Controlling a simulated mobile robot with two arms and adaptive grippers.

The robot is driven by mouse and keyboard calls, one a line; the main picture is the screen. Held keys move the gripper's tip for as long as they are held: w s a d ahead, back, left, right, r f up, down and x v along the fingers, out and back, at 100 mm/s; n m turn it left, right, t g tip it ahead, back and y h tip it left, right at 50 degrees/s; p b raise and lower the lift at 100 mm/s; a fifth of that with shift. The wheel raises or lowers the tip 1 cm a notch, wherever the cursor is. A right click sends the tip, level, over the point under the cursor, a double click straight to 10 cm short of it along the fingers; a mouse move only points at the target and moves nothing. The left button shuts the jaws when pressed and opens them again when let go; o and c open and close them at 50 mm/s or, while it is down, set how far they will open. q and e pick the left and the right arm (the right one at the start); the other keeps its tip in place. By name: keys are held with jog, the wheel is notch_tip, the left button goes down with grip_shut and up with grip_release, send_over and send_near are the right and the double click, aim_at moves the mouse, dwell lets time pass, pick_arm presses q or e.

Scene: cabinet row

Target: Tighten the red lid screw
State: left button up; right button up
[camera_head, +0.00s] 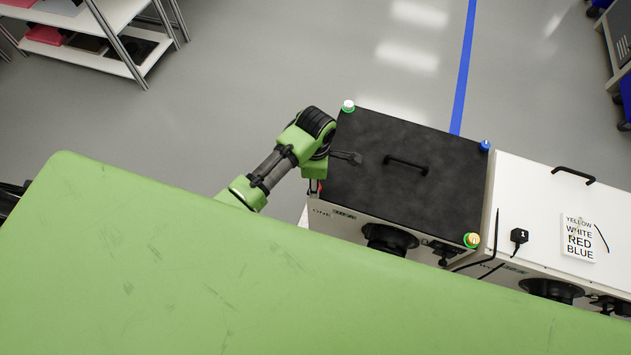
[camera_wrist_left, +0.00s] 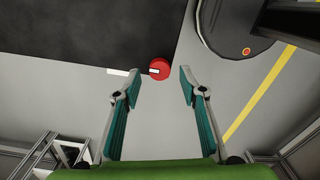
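The red lid screw (camera_wrist_left: 159,68) sits at a corner of the dark lid (camera_wrist_left: 80,32) in the left wrist view. A white mark lies beside it. In the head view only a sliver of red (camera_head: 319,186) shows at the lid's near left corner. My left gripper (camera_wrist_left: 160,84) is open, its fingers on either side of the line to the screw. The screw appears just beyond the fingertips; contact cannot be told. The left gripper also shows in the head view (camera_head: 318,178). My right gripper is not in view.
White (camera_head: 348,105), blue (camera_head: 486,146) and yellow (camera_head: 472,240) screws sit at the other lid corners; green shows around the white and yellow ones. The lid has a black handle (camera_head: 406,164). A card (camera_head: 579,238) reads YELLOW, WHITE, RED, BLUE on the white neighbouring cabinet (camera_head: 540,200).

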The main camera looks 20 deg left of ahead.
pick_arm(q)
jog(key=shift+f, duration=1.1)
